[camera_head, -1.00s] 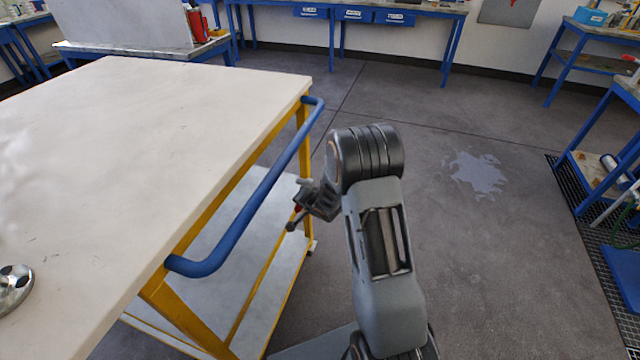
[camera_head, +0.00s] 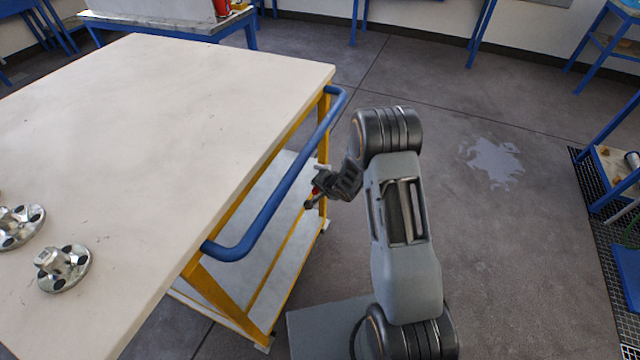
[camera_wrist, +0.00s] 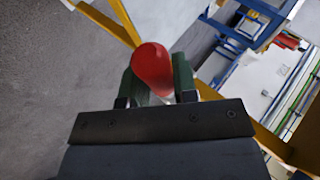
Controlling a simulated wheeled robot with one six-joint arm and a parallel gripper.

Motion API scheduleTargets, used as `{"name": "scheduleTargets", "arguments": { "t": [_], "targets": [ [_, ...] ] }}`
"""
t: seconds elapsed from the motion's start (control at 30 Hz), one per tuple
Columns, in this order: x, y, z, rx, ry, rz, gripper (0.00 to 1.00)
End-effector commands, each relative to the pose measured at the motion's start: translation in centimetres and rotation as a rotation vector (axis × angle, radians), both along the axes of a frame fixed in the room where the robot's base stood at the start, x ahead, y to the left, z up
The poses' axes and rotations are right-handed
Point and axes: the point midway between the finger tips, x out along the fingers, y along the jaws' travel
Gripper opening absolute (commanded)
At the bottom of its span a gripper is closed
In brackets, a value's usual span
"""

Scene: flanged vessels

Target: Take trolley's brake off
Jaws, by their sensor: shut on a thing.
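The trolley (camera_head: 150,110) has a pale top, a yellow frame and a blue push handle (camera_head: 262,215) along its right side. My gripper (camera_head: 314,199) is beside the trolley's yellow frame, to the right of the blue handle. In the wrist view my gripper (camera_wrist: 156,88) is shut on a red rounded knob (camera_wrist: 152,68), the brake lever's end, which sits between the two dark green fingers. The rest of the brake lever is mostly hidden by the gripper.
Flanged metal parts (camera_head: 63,268) stand on the trolley top at the left. A lower shelf (camera_head: 240,270) lies under the top. Blue workbenches stand at the back and right. The floor (camera_head: 480,250) to the right is clear, with a pale patch (camera_head: 495,160).

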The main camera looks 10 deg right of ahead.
Motion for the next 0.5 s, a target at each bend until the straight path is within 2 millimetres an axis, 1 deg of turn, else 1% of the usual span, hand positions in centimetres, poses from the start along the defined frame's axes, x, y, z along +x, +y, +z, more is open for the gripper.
{"name": "scheduleTargets", "arguments": {
  "t": [0.03,0.3,0.5],
  "targets": [
    [-0.07,-0.01,-0.01,0.003,0.004,-0.005,0.28],
    [-0.02,-0.06,0.03,0.002,0.002,-0.004,0.52],
    [-0.01,-0.07,0.05,0.001,0.001,-0.004,0.52]
  ]
}}
